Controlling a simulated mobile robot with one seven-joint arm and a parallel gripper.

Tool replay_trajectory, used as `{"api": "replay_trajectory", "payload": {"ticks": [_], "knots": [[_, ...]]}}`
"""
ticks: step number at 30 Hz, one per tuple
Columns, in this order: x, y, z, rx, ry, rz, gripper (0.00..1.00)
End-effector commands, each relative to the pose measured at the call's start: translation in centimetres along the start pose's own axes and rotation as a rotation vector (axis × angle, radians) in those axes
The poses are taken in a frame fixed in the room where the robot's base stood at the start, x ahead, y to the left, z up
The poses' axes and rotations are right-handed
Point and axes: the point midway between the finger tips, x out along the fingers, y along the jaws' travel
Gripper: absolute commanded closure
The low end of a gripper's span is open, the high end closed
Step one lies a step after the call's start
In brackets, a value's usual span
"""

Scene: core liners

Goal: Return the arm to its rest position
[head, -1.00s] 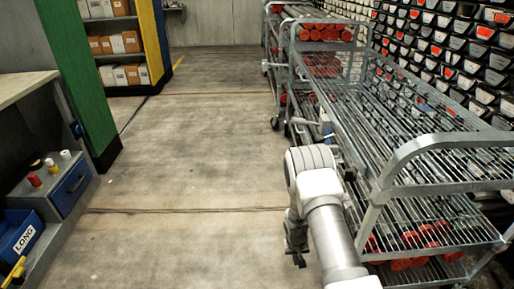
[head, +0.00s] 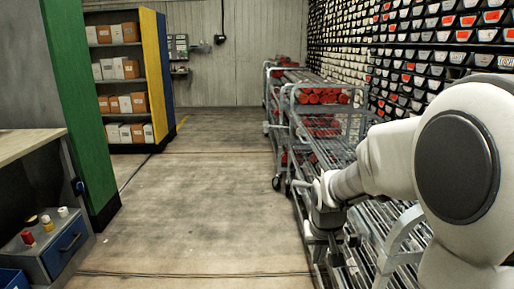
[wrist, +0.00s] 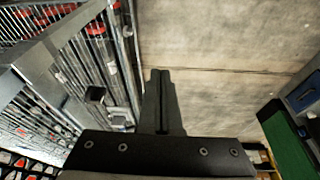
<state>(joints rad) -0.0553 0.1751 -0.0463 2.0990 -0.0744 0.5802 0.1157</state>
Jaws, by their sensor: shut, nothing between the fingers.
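My gripper (wrist: 158,85) is shut and empty in the wrist view, its dark fingers together over the bare floor. In the head view my arm is folded up large at the right, with the wrist in front of the nearest cart. The fingers cannot be made out clearly there.
The nearest wire-shelf cart (head: 408,232) stands close beside and partly behind my arm. Another cart (head: 322,84) with red-ended tubes stands beyond. A workbench (head: 25,143) and green panel (head: 85,130) line the left. The floor (head: 210,200) between is clear.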

Motion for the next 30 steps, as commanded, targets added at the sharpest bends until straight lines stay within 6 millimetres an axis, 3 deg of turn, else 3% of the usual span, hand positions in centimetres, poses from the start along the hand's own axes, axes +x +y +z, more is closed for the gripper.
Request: {"api": "replay_trajectory", "payload": {"ticks": [1, 3, 12, 18, 27, 30], "knots": [[-2.0, 0.1, 0.6, 0.001, 0.021, -0.005, 1.00], [-4.2, 0.2, 1.6, 0.000, 0.036, -0.011, 1.00], [-12.1, 0.8, 7.3, -0.009, 0.106, -0.032, 1.00], [-15.5, 0.9, 11.7, -0.020, 0.152, -0.043, 1.00], [-17.9, 1.0, 17.2, -0.036, 0.207, -0.049, 1.00], [-20.8, 1.1, 16.4, -0.037, 0.201, -0.049, 1.00]]}}
